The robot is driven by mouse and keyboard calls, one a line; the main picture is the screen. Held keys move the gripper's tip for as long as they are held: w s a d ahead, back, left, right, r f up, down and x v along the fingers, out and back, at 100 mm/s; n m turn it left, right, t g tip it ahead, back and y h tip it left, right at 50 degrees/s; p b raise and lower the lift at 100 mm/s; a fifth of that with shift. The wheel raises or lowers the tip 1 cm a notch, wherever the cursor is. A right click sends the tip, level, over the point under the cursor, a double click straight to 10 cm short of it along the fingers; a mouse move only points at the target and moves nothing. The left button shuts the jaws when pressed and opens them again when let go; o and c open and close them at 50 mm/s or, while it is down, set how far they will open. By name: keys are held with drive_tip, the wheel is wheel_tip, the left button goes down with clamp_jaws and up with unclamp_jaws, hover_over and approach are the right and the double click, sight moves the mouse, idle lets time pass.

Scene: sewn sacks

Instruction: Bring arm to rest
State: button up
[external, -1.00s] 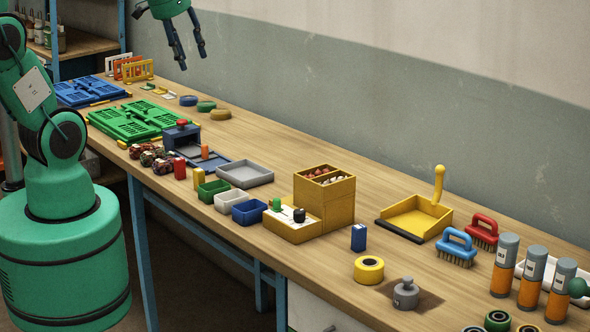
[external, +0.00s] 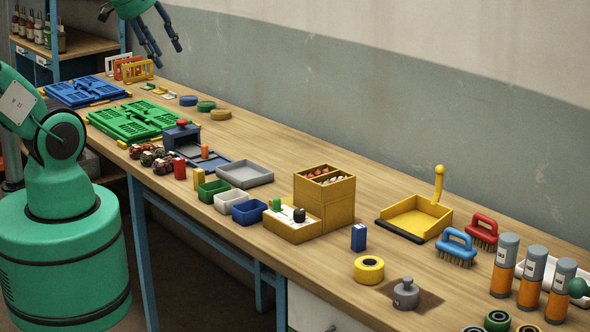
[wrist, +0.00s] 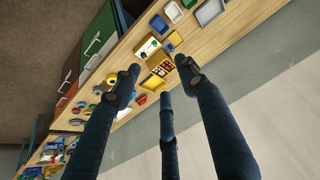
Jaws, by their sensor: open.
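My gripper (external: 166,50) is open and empty at the top of the external view. It hangs in the air above the far left part of the workbench (external: 255,136), in front of the wall and clear of everything on the bench. In the wrist view its dark blue fingers (wrist: 160,85) are spread wide with nothing between them. My arm's middle links are cut off by the left and top edges of the external view.
Small patterned sacks (external: 152,156) lie near the bench's front edge. A green crate (external: 137,119), a blue crate (external: 85,91), a yellow box (external: 325,200), a yellow dustpan (external: 414,218), brushes (external: 456,246) and orange-grey cylinders (external: 503,265) stand along the bench. The bench's back strip is mostly clear.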

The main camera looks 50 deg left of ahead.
wheel_tip(320, 180, down, 9)
drive_tip(key=b, duration=0.8)
drive_tip(key=shift+b, duration=0.4)
drive_tip(key=shift+o, duration=0.5)
drive_tip(key=shift+r, duration=0.15)
